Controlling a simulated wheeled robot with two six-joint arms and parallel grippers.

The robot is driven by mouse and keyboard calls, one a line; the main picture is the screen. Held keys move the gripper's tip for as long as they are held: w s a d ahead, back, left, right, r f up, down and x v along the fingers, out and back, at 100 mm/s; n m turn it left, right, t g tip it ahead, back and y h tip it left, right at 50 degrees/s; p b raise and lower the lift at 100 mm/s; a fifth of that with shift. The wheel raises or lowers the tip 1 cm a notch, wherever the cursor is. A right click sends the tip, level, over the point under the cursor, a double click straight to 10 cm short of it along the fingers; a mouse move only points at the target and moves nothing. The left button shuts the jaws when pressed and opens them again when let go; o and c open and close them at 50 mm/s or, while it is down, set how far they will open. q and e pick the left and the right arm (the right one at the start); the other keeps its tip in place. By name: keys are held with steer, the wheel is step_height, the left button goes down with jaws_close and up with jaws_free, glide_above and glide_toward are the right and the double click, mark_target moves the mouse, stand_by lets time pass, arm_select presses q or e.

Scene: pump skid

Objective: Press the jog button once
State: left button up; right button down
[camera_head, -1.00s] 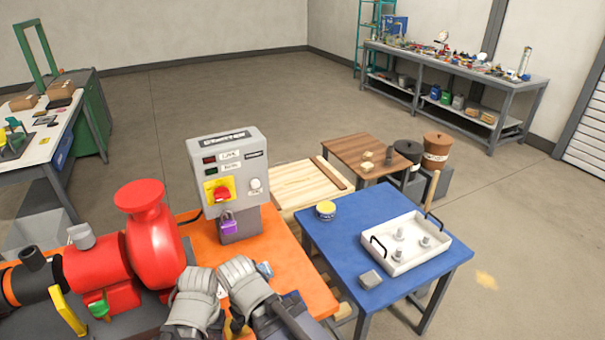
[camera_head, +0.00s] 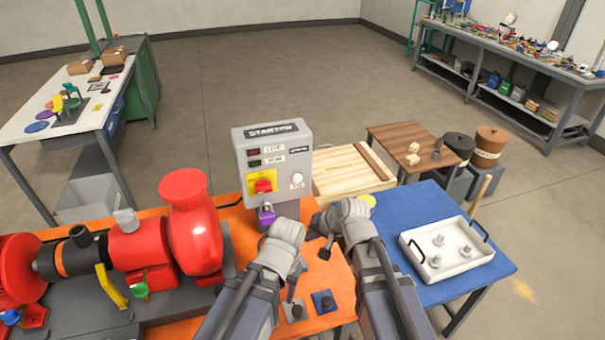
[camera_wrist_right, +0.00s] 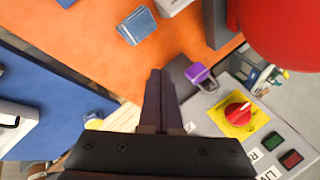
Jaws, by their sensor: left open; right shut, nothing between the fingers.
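The grey starter box (camera_head: 272,155) stands upright at the back of the orange table. Its white round button (camera_head: 297,180), which looks like the jog button, is on the right of the front face, beside the red rotary knob (camera_head: 263,186) on a yellow plate. My left gripper (camera_head: 290,286) is open, in front of and below the box, over the orange table. My right gripper (camera_head: 324,252) is shut and empty, to the right of the left one and below the button. Its closed fingers (camera_wrist_right: 161,85) point over the orange surface in the wrist view.
A purple padlock (camera_head: 266,215) hangs below the knob. The red pump (camera_head: 190,230) is on the left. A blue square piece (camera_head: 324,301) lies on the orange table. The blue table (camera_head: 400,205) with a white tray (camera_head: 408,240) is on the right.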

mark_target(298, 179)
steer(key=w+d+r+m+t+y+p, duration=0.1)
steer(key=w+r+m+t, duration=0.1)
steer(key=w+r, duration=0.4)
steer(key=shift+w+d+m+t, duration=0.2)
steer(key=shift+m+t, duration=0.2)
steer(key=shift+m, duration=0.5)
steer(key=shift+w, duration=0.1)
steer(key=shift+w+a, duration=0.45)
steer(key=shift+w, duration=0.9)
steer(key=shift+w+a, duration=0.45)
steer(key=shift+w, duration=0.9)
steer(key=shift+w+a, duration=0.45)
steer(key=shift+w, duration=0.9)
steer(key=shift+w+a, duration=0.15)
steer(key=shift+w, duration=0.25)
steer(key=shift+w+a, duration=0.15)
steer(key=shift+w, duration=0.3)
steer(key=shift+s, duration=0.1)
steer(key=shift+s+d, duration=0.3)
steer(key=shift+s, duration=0.45)
